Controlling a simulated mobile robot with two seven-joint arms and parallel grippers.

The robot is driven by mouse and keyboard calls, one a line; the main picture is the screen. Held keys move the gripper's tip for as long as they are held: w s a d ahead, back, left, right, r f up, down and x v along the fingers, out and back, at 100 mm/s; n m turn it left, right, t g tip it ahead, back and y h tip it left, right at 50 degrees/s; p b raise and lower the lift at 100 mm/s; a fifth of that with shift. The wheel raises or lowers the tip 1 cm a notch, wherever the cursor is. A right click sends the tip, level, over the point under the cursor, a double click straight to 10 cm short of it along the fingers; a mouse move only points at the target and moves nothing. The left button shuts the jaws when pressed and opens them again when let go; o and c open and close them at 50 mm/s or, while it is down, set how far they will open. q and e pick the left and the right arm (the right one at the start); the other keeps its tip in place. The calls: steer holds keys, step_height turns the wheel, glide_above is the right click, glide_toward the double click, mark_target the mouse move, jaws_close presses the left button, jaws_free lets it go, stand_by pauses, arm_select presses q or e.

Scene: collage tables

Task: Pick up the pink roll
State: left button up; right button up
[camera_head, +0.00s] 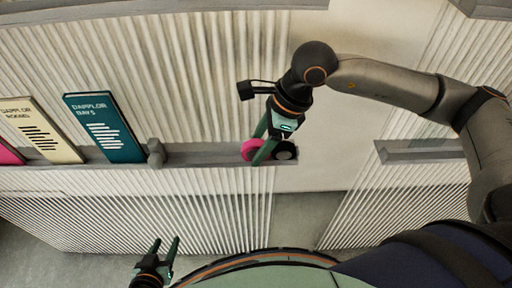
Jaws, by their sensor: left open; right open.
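The pink roll (249,149) rests on the grey ledge (200,157) near its right end. My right gripper (262,155) reaches down over it from above, with its green fingers in front of the roll and hiding part of it. The fingers are open, and I cannot tell whether they touch the roll. My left gripper (166,246) is low in the picture, below the ledge, with its fingers open and empty.
A black roll (285,151) stands just right of the pink roll, close to the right gripper's fingers. A grey knob-like object (155,152) and upright books, one teal (104,127) and one cream (40,132), stand further left. The ledge between is clear.

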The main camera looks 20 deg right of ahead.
jaws_close()
stand_by(0.4)
